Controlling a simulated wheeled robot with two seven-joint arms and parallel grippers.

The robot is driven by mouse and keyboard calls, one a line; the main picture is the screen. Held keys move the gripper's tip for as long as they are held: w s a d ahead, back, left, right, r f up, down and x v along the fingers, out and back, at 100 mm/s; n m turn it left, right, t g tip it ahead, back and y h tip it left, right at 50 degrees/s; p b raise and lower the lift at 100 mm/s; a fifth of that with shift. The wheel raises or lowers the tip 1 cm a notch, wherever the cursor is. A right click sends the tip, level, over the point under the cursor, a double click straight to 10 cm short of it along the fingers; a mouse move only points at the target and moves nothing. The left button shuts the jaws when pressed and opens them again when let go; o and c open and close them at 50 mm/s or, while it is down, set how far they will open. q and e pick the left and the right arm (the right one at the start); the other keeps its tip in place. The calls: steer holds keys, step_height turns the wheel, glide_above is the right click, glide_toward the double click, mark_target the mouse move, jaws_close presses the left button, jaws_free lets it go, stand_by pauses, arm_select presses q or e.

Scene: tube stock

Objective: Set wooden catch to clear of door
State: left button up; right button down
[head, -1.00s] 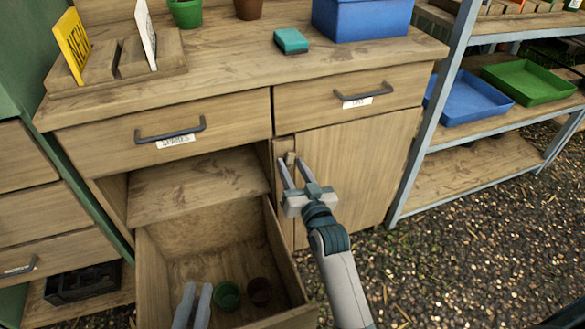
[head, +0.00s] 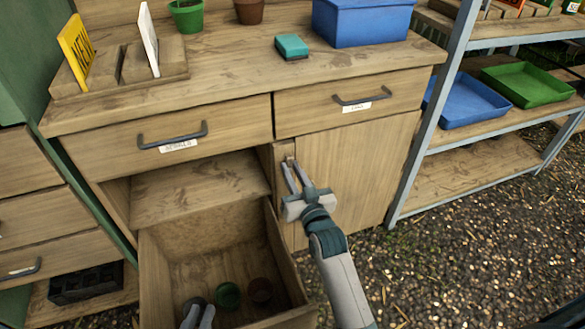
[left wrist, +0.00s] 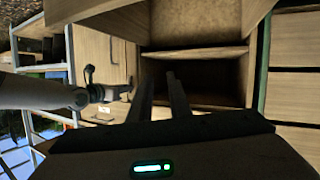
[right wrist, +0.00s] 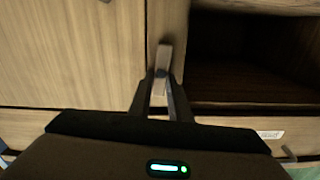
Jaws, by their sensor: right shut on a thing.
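The wooden catch (head: 290,160) is a small pale block on the post beside the top left of the cupboard door (head: 355,180). In the right wrist view the catch (right wrist: 163,62) lies nearly along the post, to the right of the door's edge (right wrist: 70,55), and looks clear of it. My right gripper (head: 291,166) is shut on the catch, its fingers hiding part of it. My left gripper (head: 200,310) is low over the open drawer; its fingers show apart and empty in the left wrist view (left wrist: 158,78).
The open drawer (head: 285,255) juts out left of the door and holds several small pots. A worktop (head: 230,75) with pots, a blue box and signs is above. A metal shelf rack (head: 425,130) stands at right. Gravel ground in front of the door is clear.

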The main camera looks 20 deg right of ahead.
steer(key=shift+n+p, duration=0.7)
steer(key=shift+n, duration=0.1)
arm_select(q)
steer(key=s+a+f+g+y, duration=0.1)
steer(key=s+a+f+g, duration=0.1)
steer(key=f, duration=0.3)
steer(key=shift+s+g, duration=0.6)
steer(key=shift+g, duration=0.2)
arm_select(e)
steer(key=c, duration=1.6)
jaws_free()
steer(key=shift+c, duration=0.2)
steer(key=shift+a, duration=0.1)
steer(key=shift+s, duration=0.1)
